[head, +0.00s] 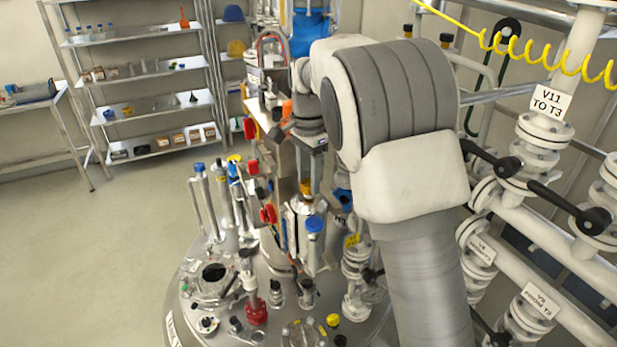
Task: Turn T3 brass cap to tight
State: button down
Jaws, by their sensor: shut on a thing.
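My gripper (308,168) points straight down above the crowded steel vessel top in the head view. It is small and partly lost among the fittings around it. It is shut on a small brass-coloured piece, which looks like the T3 brass cap (306,187). The cap sits over an upright steel fitting (298,218). The cap's thread and any gap beneath it are too small to make out. I cannot read a T3 label on it.
The round vessel lid (185,270) carries several upright fittings, including a blue-capped one (315,223) close by and a red-based one (256,312). White flanged pipes with black-handled valves (540,190) stand at right. A shelf rack (150,75) stands at back left; the floor there is clear.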

aim_at(309, 182)
jog(key=shift+c, duration=1.9)
grip_release()
jog(key=shift+r, duration=0.1)
notch_tip(309, 182, up, 17)
jog(key=shift+r, duration=0.15)
